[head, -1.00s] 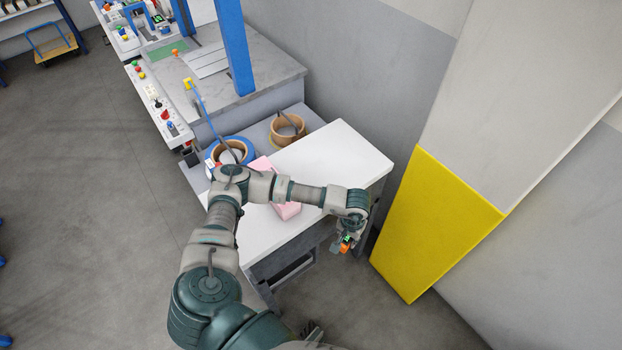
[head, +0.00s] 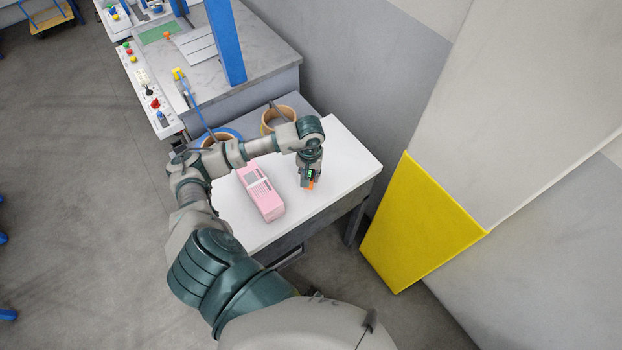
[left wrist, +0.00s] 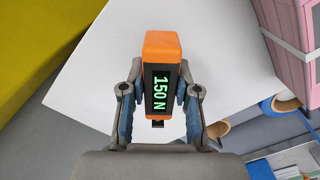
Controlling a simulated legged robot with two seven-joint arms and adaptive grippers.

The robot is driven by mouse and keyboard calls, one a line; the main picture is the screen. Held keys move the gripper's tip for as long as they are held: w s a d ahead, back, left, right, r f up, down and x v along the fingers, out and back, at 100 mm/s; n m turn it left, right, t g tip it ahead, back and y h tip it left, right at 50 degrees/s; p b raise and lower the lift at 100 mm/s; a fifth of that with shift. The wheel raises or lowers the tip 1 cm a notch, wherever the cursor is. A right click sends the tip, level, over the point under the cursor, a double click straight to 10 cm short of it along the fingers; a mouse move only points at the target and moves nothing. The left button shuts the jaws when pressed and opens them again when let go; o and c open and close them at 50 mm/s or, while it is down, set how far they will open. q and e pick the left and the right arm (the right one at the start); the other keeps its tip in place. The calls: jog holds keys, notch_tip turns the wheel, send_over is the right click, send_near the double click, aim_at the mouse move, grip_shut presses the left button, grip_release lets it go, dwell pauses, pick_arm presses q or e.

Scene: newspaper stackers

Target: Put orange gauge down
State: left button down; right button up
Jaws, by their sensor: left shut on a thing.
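The orange gauge (left wrist: 162,85) has a dark face with a lit green "150 N" readout in the left wrist view. My left gripper (left wrist: 160,100) is shut on it, one finger on each side. In the head view the gauge (head: 309,184) shows small at the tip of my left gripper (head: 309,178), over the white tabletop (head: 345,165). I cannot tell whether the gauge touches the top. My right gripper is not in view.
A pink device (head: 262,193) lies on the white top, left of the gauge. Tape rolls (head: 275,118) sit behind on a grey shelf. A yellow panel (head: 420,225) stands to the right. White top is free right of the gauge.

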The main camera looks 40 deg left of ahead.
pick_arm(q)
jog(key=f, duration=0.2)
jog(key=a+f, duration=0.1)
jog(key=f, duration=0.1)
jog(key=shift+w, duration=0.3)
jog(key=shift+f, duration=0.25)
jog(key=shift+s+d+r, duration=0.15)
jog(key=shift+d, duration=0.4)
jog(key=c, duration=0.8)
grip_release()
jog(key=shift+c, duration=0.2)
jog(key=shift+a, duration=0.2)
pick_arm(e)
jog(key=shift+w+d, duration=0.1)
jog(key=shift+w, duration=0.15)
pick_arm(q)
jog(key=shift+a, duration=0.15)
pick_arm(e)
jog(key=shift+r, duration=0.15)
